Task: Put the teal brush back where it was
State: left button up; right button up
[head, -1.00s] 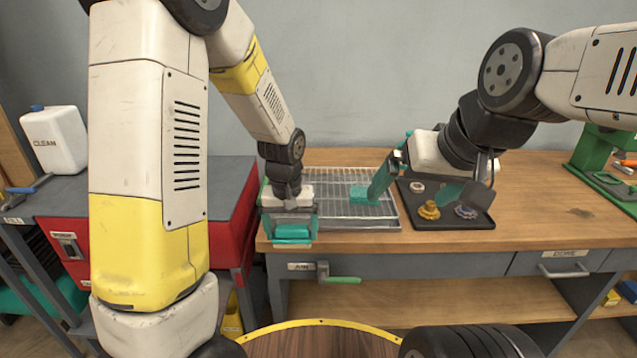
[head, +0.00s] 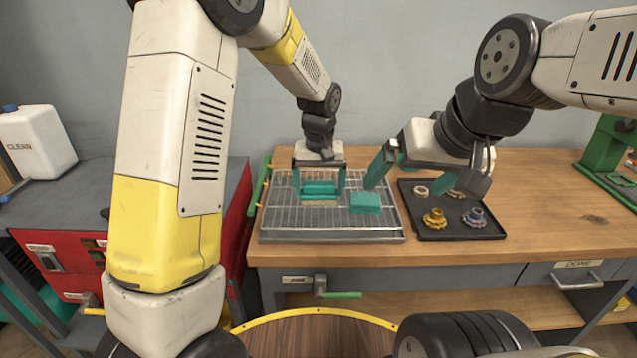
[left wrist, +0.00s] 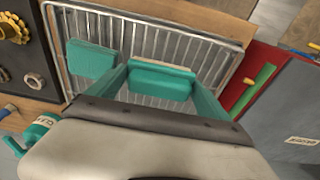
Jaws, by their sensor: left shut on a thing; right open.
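The teal brush (head: 320,188) has a teal back with a tan strip along its lower edge. My left gripper (head: 320,184) is shut on it, with one finger at each end, over the left part of the wire rack (head: 285,222). I cannot tell whether the brush touches the wires. In the left wrist view the brush (left wrist: 162,80) shows between the fingers, level with the rack's edge. A plain teal block (head: 365,203) lies on the rack to the right of the brush. My right gripper (head: 412,175) is open and empty above the rack's right edge and the black tray.
The black tray (head: 462,232) right of the rack holds two gears and a ring. A red cabinet (head: 70,268) with a white jug (head: 38,142) stands left.

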pick_arm(q)
jog(key=shift+w+f, duration=0.1)
jog(key=shift+w, duration=1.05)
jog(key=shift+w+f, duration=0.15)
jog(key=shift+f, duration=1.65)
jog(key=shift+f, duration=0.2)
jog(key=o, duration=1.3)
jog(key=shift+c, duration=0.2)
jog(key=shift+r, duration=0.2)
